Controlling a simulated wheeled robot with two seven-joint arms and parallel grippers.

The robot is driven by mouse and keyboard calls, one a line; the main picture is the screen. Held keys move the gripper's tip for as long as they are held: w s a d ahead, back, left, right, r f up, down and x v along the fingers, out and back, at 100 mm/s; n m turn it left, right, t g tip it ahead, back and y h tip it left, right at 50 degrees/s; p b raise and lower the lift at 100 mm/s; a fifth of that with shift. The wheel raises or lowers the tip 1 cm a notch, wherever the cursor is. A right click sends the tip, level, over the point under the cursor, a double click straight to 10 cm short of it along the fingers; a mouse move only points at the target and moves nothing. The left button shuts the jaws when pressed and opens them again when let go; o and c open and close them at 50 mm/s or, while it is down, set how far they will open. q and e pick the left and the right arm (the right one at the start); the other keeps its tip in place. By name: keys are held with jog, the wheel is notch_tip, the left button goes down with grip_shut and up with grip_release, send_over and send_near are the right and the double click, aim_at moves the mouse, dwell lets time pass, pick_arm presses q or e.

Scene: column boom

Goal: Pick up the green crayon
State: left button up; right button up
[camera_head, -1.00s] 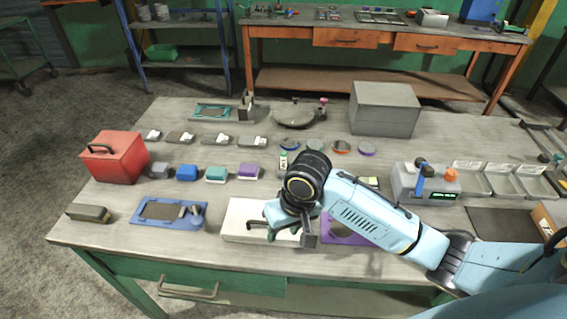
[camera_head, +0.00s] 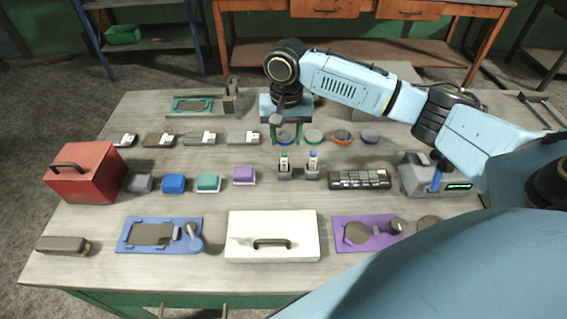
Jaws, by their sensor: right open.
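Nothing shows between the fingers. My left gripper is not in view.
Several round discs, such as a green-rimmed one (camera_head: 315,137), lie right of the gripper. A purple block (camera_head: 244,174) is left of the holders and a black tray of small pieces (camera_head: 359,180) right. A white case (camera_head: 272,232) lies in front, a red box (camera_head: 85,172) far left.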

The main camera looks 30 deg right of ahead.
aim_at(284, 153)
jog(key=shift+f, duration=0.6)
notch_tip(284, 153, down, 2)
jog(key=shift+a+f, duration=0.1)
jog(key=shift+f, duration=0.05)
notch_tip(284, 153, down, 2)
jog(key=shift+w+f, duration=0.1)
jog(key=shift+f, duration=0.15)
jog(key=shift+f+b, duration=0.3)
jog(key=shift+f, duration=0.1)
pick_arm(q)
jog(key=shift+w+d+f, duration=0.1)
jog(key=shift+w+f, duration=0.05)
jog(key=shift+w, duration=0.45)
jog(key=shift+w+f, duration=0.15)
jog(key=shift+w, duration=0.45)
pick_arm(e)
grip_shut()
